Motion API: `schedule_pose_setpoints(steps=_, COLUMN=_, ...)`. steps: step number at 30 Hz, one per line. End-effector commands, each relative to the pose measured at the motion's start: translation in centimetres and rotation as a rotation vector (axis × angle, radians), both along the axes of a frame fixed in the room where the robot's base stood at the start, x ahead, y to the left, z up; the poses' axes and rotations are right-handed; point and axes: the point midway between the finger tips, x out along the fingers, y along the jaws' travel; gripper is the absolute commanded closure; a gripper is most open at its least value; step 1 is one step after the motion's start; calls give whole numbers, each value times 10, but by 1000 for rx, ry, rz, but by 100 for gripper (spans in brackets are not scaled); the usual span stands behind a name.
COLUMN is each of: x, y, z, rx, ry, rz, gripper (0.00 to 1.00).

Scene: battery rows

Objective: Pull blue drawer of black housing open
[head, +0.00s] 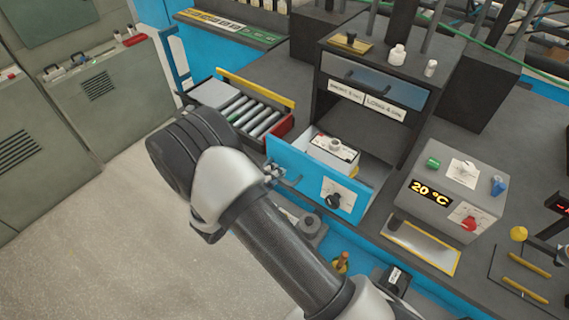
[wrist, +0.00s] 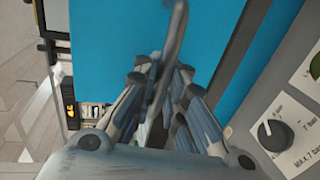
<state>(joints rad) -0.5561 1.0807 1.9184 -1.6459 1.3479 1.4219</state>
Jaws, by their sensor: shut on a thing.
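The blue drawer (head: 300,165) of the black housing (head: 445,60) stands pulled out toward me in the head view. A pale box with a dial (head: 335,150) sits inside it. Its blue front fills much of the wrist view (wrist: 110,40). A dark knob on a white plate (head: 335,198) is on the right of the front. My gripper (head: 275,174) is at the left part of the front, shut on the drawer's grey handle (wrist: 174,35). The fingers (wrist: 165,100) hide part of the handle.
Another open drawer with several metal cylinders (head: 255,118) is to the left. A grey-blue upper drawer (head: 375,80) is above. A control box reading 20 °C (head: 455,190) stands on the right. The floor (head: 110,220) in front is clear.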

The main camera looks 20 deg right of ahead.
Motion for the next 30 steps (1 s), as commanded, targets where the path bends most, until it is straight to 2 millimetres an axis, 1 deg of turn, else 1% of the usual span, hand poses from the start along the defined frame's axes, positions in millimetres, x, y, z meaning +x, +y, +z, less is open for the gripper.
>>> schedule_pose_setpoints(steps=1, x=-2, y=5, z=1, rx=-1, ry=-4, rz=3, gripper=100)
schedule_pose_setpoints(steps=6, x=-8, y=11, z=2, rx=-2, ry=-4, rz=1, gripper=100)
schedule_pose_setpoints(steps=18, x=-8, y=13, z=3, rx=-2, ry=-6, rz=0, gripper=100)
schedule_pose_setpoints(steps=19, x=-8, y=13, z=3, rx=-2, ry=-6, rz=0, gripper=90)
schedule_pose_setpoints(steps=28, x=-9, y=12, z=1, rx=-1, ry=-3, rz=0, gripper=70)
schedule_pose_setpoints(steps=30, x=-9, y=12, z=1, rx=0, ry=-3, rz=0, gripper=69)
